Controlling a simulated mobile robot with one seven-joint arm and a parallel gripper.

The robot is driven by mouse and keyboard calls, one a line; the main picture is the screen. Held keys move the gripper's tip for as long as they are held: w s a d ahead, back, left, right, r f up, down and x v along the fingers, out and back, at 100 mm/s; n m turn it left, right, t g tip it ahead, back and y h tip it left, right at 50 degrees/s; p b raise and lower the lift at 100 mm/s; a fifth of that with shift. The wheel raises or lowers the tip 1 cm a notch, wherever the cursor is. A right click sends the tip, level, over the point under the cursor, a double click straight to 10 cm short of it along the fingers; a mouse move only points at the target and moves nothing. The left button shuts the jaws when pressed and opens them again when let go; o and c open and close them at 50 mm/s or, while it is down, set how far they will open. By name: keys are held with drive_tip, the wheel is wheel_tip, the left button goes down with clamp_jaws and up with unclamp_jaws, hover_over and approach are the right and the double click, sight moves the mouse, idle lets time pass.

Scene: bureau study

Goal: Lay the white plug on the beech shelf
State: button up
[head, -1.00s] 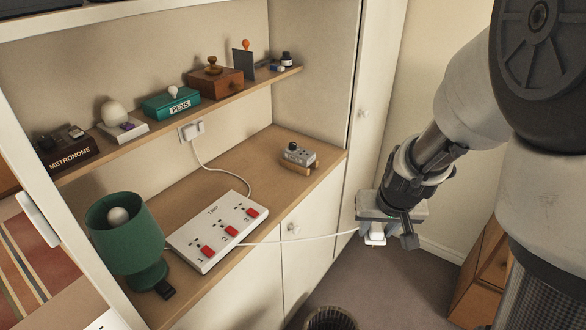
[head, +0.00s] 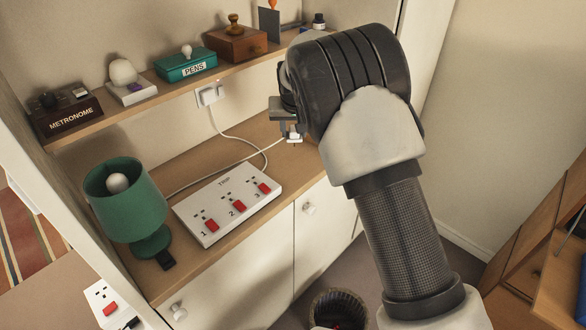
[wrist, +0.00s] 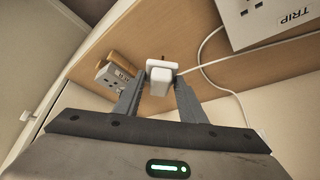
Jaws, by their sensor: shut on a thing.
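My gripper (head: 293,128) is shut on the white plug (head: 294,137), over the right part of the lower beech-coloured shelf (head: 252,132). My arm hides part of that area in the head view. In the wrist view the plug (wrist: 160,78) sits between the fingertips (wrist: 159,92), with the shelf (wrist: 240,68) behind it. A white cord (wrist: 203,48) runs from the plug. I cannot tell whether the plug touches the shelf.
A white power strip (head: 228,205) with red switches and a green lamp (head: 128,202) stand on the lower shelf. A small grey box (wrist: 116,77) is left of the plug in the wrist view. An upper shelf (head: 150,101) holds several items.

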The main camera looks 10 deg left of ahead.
drive_tip(key=f, duration=0.9)
drive_tip(key=shift+w+a+f+p, duration=0.1)
drive_tip(key=shift+a+f+p, duration=0.1)
drive_tip(key=shift+f+p, duration=0.2)
drive_tip(key=shift+f, duration=0.25)
drive_tip(key=o, duration=1.2)
drive_tip(key=shift+r, duration=0.1)
